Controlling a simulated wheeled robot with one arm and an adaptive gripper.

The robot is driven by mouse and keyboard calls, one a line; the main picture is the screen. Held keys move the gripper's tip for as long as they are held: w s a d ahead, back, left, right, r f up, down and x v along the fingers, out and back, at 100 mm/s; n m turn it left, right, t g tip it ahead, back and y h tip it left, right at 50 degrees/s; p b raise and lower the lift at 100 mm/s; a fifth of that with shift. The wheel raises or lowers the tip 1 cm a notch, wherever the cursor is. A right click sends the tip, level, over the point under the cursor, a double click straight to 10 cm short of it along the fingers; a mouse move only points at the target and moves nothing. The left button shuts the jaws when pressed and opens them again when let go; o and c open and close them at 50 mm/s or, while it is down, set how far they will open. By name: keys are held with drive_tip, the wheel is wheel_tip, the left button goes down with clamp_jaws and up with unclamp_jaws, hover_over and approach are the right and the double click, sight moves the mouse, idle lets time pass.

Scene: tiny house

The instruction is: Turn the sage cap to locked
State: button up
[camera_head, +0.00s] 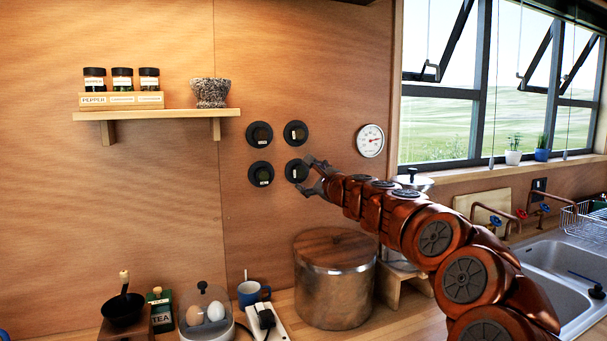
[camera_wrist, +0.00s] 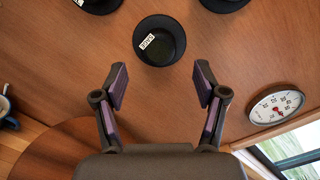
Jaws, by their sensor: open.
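Four round dark caps are set in a square on the wooden wall. The lower right cap (camera_head: 296,171) is the one at my gripper, and it fills the upper middle of the wrist view (camera_wrist: 160,40). It has a wide dark rim and a small tilted white label, perhaps reading SAGE, though too small to be sure. My gripper (camera_head: 311,176) is beside this cap on its right in the head view. In the wrist view its two fingers (camera_wrist: 160,80) are spread and empty, with the cap ahead of the fingertips and apparently not between them.
The other caps are the upper right (camera_head: 295,133), upper left (camera_head: 259,134) and lower left (camera_head: 260,174). A round dial gauge (camera_head: 370,140) hangs to the right. A large lidded pot (camera_head: 335,285) stands below; a shelf (camera_head: 155,114) with spice jars is at left.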

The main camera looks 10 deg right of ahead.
sight(301, 174)
drive_tip(key=shift+p+x, duration=0.65)
drive_tip(key=shift+x, duration=1.7)
drive_tip(key=shift+a, duration=0.1)
drive_tip(key=shift+c, duration=0.5)
drive_tip(key=c, duration=1.1)
drive_tip(key=shift+o, duration=0.2)
